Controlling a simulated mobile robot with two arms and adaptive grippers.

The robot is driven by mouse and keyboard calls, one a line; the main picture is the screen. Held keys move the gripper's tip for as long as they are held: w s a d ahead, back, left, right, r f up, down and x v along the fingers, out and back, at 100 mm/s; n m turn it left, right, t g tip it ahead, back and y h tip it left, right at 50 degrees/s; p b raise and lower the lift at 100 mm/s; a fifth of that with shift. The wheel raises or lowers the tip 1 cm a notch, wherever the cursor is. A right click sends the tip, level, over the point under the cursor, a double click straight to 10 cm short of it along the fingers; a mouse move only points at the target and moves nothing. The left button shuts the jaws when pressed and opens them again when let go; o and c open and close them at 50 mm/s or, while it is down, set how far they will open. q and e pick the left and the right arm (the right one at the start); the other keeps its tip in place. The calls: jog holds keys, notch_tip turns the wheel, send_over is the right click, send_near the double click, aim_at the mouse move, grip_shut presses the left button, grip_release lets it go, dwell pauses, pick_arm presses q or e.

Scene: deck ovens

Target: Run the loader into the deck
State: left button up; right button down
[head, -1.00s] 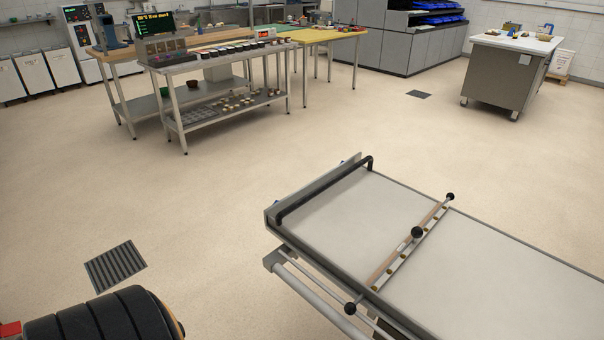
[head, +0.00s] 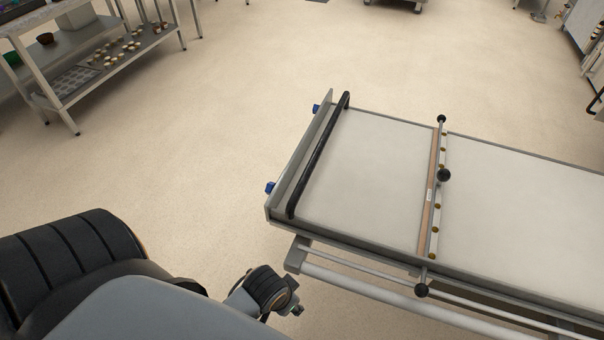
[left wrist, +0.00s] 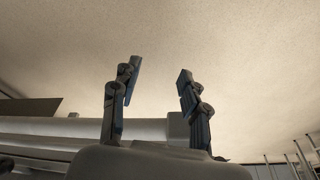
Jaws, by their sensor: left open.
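The loader (head: 375,155) is a long, flat, pale bed in a metal frame, running from the middle of the head view out to the right edge. A black bar handle (head: 318,155) spans its left end. A crossbar with black knobs (head: 432,200) lies across the bed. My left arm comes in from the lower left; its wrist end stops short of the loader's near left corner. In the left wrist view my left gripper (left wrist: 158,78) has its two fingers apart, with nothing between them. My right gripper is not in view.
A metal rail (head: 390,290) runs along the loader's near side. A steel shelf table (head: 110,55) with small pale pieces on its lower shelf stands at the upper left. The beige floor (head: 230,130) between it and the loader is clear. Equipment shows at the upper right edge.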

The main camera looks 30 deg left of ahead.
pick_arm(q)
jog(key=w+r+t, duration=0.1)
jog(key=w+r, duration=0.4)
jog(key=r, duration=0.4)
jog(key=n, duration=0.5)
send_near(304, 175)
jog(key=shift+t+h, duration=0.4)
jog(key=x, duration=0.3)
jog(key=b+x, duration=0.1)
jog(key=x, duration=0.2)
jog(key=b+x, duration=0.1)
jog(key=x, duration=0.2)
jog(key=shift+s+a+f, duration=0.15)
jog(key=shift+s+a, duration=0.05)
jog(key=shift+a, duration=0.15)
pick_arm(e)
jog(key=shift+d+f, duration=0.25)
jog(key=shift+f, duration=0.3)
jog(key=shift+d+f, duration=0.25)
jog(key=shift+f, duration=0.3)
pick_arm(q)
jog(key=shift+c, duration=0.5)
grip_shut()
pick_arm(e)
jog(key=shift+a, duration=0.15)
